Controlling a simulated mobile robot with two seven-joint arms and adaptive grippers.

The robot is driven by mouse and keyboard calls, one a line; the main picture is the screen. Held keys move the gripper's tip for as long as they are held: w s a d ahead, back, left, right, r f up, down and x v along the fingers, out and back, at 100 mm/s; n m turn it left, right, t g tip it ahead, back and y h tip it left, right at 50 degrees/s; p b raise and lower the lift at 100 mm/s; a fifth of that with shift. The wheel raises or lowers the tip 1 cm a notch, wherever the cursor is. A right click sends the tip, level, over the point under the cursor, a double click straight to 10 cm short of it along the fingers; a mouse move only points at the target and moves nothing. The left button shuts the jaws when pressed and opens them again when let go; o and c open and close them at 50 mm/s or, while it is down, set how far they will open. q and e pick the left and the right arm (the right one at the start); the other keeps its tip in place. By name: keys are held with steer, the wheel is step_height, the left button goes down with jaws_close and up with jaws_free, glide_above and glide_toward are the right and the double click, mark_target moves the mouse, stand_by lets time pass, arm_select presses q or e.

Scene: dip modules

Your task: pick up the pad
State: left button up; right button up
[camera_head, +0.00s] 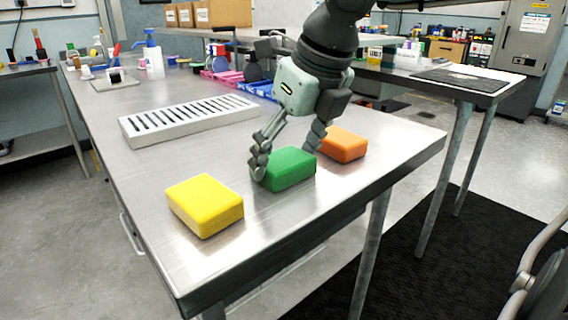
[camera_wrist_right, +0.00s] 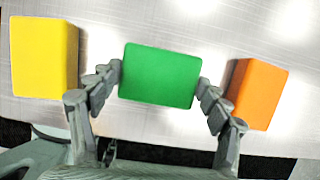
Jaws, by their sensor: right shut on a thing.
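Three pads sit in a row along the near part of the metal table. The green pad (camera_head: 289,170) is in the middle, the yellow pad (camera_head: 205,205) is to its left and the orange pad (camera_head: 343,145) to its right. My right gripper (camera_head: 285,160) reaches down from above and is shut on the green pad, one finger at each end. In the right wrist view the green pad (camera_wrist_right: 160,75) lies between the fingertips, with the yellow pad (camera_wrist_right: 44,58) at left and the orange pad (camera_wrist_right: 257,93) at right. I cannot tell whether the green pad touches the table. My left gripper is not in view.
A pale slotted rack (camera_head: 190,119) lies behind the pads on the metal table (camera_head: 120,180). Pink and blue trays, bottles and tools stand farther back. The orange pad is close to the right finger. The table's front edge runs close by the pads.

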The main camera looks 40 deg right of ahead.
mark_target(277, 154)
steer(key=shift+r, duration=0.4)
step_height(277, 154, up, 4)
steer(key=shift+w+f, duration=0.1)
steer(key=shift+f, duration=0.05)
steer(key=a+r, duration=0.2)
steer(key=a, duration=0.1)
steer(key=s+a+r, duration=0.1)
steer(key=a+r, duration=0.1)
steer(key=a, duration=0.2)
steer(key=s+a+r+b, duration=0.1)
steer(key=a+r, duration=0.1)
steer(key=a, duration=0.1)
steer(key=shift+a, duration=0.4)
steer(key=shift+c, duration=0.2)
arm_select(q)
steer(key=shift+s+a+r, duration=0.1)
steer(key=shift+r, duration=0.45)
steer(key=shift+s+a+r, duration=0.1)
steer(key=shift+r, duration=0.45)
arm_select(e)
steer(key=shift+a+r, duration=0.25)
steer(key=shift+a, duration=0.15)
